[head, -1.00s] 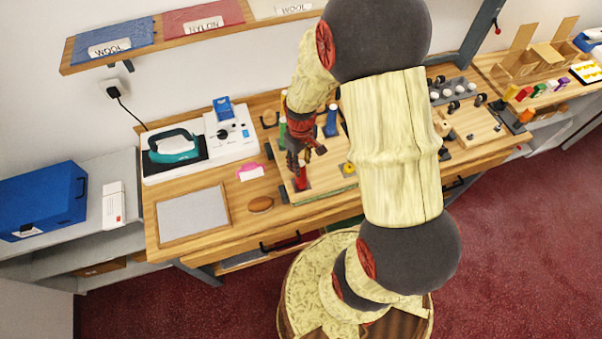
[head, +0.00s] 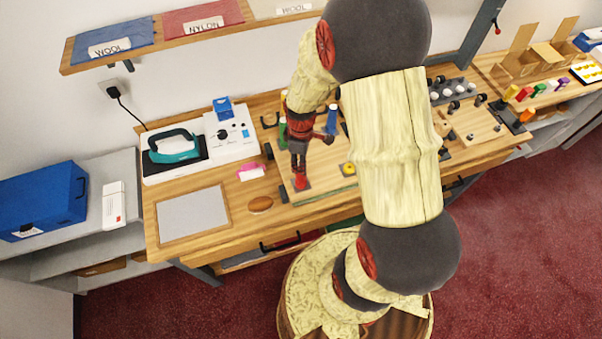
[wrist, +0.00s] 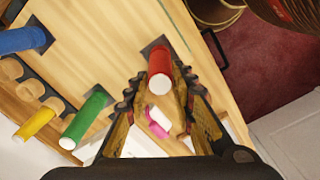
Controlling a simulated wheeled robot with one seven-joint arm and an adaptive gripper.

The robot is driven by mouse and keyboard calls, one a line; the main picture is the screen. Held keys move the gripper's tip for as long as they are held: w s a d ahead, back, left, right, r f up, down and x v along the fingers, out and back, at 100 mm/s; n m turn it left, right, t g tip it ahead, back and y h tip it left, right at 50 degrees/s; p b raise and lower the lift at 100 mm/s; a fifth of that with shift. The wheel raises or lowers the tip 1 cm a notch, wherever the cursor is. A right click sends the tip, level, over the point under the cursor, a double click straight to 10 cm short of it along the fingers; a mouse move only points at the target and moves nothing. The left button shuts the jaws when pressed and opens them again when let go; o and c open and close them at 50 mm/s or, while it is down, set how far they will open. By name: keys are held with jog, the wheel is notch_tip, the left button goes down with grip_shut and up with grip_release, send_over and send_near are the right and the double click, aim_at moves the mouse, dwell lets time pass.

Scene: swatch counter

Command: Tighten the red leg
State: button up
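The red leg (wrist: 160,62) stands in a dark square mount on the wooden board (wrist: 112,40); its pale end faces the wrist camera. It also shows below my gripper in the head view (head: 301,182). My gripper (wrist: 161,82) is at the leg, its two fingers on either side of it. In the wrist view narrow gaps seem to show between fingers and leg, so it looks open; contact at the far fingertips is hard to judge. The green leg (wrist: 88,112) and blue leg (wrist: 24,40) stand in their own mounts on the board.
A yellow leg (wrist: 36,122) lies by a notched dark rack (wrist: 55,98). A pink item (head: 250,172), a brown oval (head: 261,204) and a framed grey panel (head: 193,214) lie left of the board. An iron (head: 173,148) stands farther left.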

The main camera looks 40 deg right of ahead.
grip_shut()
jog(key=shift+m, duration=2.5)
jog(key=o, duration=0.7)
grip_release()
jog(key=o, duration=0.4)
jog(key=shift+c, duration=0.2)
jog(key=shift+r, duration=0.1)
jog(key=shift+r+p, duration=2.1)
jog(key=shift+r, duration=0.85)
